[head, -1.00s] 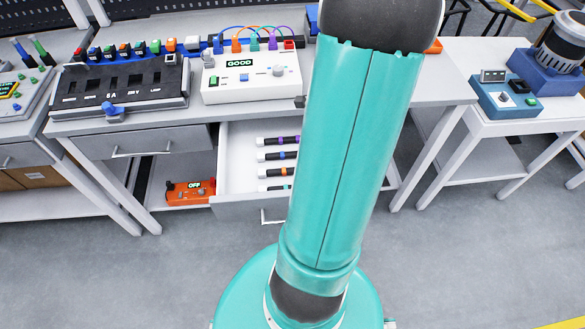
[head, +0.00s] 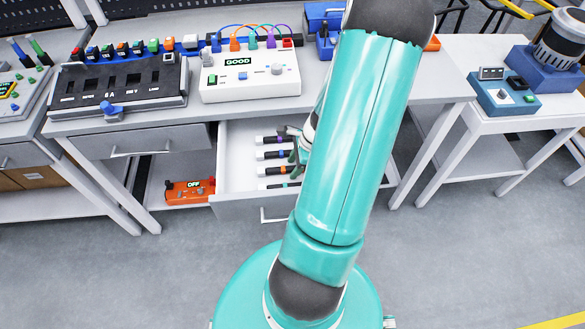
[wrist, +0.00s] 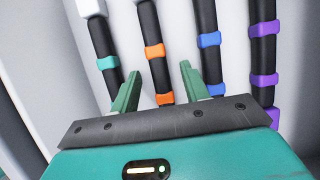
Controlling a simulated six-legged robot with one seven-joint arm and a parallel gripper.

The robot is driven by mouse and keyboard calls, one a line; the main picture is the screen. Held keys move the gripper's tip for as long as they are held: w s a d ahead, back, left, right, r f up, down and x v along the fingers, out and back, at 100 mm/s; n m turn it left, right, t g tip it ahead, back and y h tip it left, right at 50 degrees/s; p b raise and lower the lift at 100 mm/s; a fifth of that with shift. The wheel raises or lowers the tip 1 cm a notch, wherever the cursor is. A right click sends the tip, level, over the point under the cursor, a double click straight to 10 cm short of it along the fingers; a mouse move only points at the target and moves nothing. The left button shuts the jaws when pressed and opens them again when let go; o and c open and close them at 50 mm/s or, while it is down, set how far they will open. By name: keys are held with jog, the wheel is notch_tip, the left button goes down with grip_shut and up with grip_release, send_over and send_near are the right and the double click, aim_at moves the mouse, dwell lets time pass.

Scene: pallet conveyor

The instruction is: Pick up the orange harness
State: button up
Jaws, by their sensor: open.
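The orange harness (wrist: 157,70) is a black cable with orange bands and a white end. In the wrist view it runs between the two green fingers of my open gripper (wrist: 160,70). The fingers stand on either side of it; whether they touch it I cannot tell. In the head view the orange harness (head: 272,171) lies in the open drawer, third from the back, and my gripper (head: 291,145) is over the drawer, partly hidden by my arm.
The teal harness (wrist: 108,62) lies left of the orange one; the blue harness (wrist: 209,40) and purple harness (wrist: 263,45) lie right. The drawer (head: 236,150) has clear floor at its left. An orange box marked OFF (head: 189,190) sits on the lower shelf.

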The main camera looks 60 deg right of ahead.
jog(key=shift+c, duration=0.3)
grip_shut()
jog(key=shift+r, duration=0.15)
